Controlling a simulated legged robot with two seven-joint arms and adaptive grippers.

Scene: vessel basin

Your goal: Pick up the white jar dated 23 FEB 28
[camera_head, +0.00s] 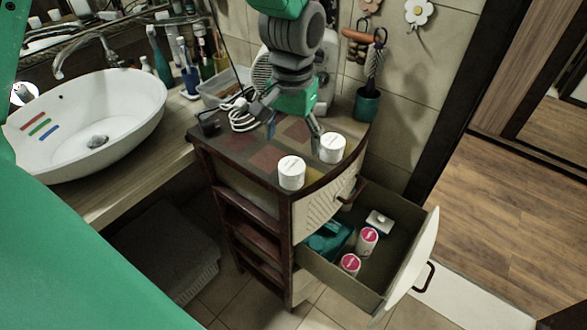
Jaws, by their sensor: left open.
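My left gripper (294,136) points down over the cabinet top, open and empty. Its right finger is close beside the farther jar's left side; I cannot tell whether they touch. My right gripper is not in view.
The open drawer (405,262) below holds two pink-lidded jars (367,240), a small white box (379,222) and teal cloth (328,240). A white basin (90,125) is left.

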